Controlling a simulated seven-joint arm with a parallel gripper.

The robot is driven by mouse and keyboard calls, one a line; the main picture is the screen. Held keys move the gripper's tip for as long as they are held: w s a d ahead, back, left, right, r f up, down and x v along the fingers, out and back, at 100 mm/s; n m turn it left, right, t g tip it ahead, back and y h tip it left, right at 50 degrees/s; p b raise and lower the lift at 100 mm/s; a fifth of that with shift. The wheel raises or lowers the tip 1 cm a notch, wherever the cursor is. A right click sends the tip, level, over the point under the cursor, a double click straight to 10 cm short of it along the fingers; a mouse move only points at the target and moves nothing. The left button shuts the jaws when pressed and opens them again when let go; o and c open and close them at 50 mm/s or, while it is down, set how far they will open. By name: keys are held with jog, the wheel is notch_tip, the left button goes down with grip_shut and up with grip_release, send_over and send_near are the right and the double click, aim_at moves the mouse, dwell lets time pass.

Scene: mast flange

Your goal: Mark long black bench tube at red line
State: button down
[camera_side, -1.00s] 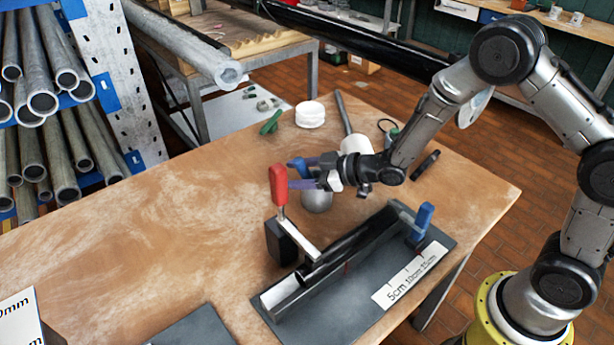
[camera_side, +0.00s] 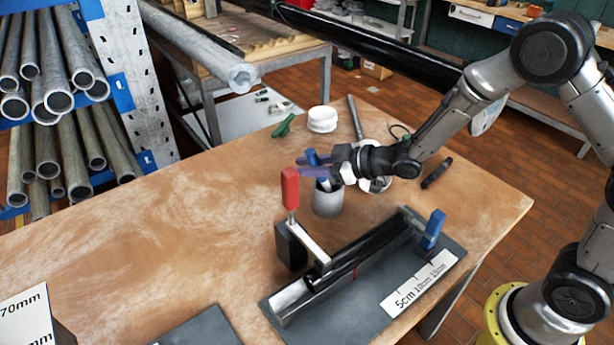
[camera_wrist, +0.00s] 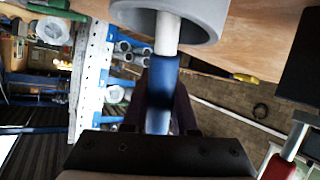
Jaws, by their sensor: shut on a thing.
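A blue and white marker (camera_wrist: 163,75) stands between my gripper's fingers (camera_wrist: 160,108) in the wrist view, with its white end reaching into a grey cup (camera_wrist: 208,18). My gripper (camera_side: 322,172) is shut on the marker (camera_side: 311,156) just above the grey cup (camera_side: 328,203) in the side view. A black tube (camera_side: 375,247) lies in a metal channel on a dark base plate (camera_side: 340,318). A thin red line (camera_side: 355,273) shows beside the tube near its middle. The marker's tip is hidden in the cup.
A red-handled clamp (camera_side: 290,190) stands at the tube's near end, a blue handle (camera_side: 434,229) at its far end. A scale label (camera_side: 420,284) lies on the plate. A white lid (camera_side: 322,119) and a green tool (camera_side: 284,126) lie behind.

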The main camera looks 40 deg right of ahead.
notch_tip(320, 180, up, 6)
jog(key=s+a+r, duration=0.1)
jog(key=s+a, duration=0.1)
jog(key=s, duration=0.3)
jog(key=s+a+r+m, duration=0.1)
jog(key=s+a+r, duration=0.1)
jog(key=s, duration=0.3)
jog(key=s+a+r+m, duration=0.1)
jog(key=s+a+r, duration=0.1)
jog(key=s, duration=0.4)
jog(key=shift+s+a+t+y, duration=0.1)
jog(key=shift+a+t+y, duration=0.25)
jog(key=shift+a, duration=0.55)
jog(key=shift+f, duration=2.75)
jog(key=shift+f, duration=0.65)
jog(key=shift+r, duration=0.1)
jog(key=shift+r, duration=3.5)
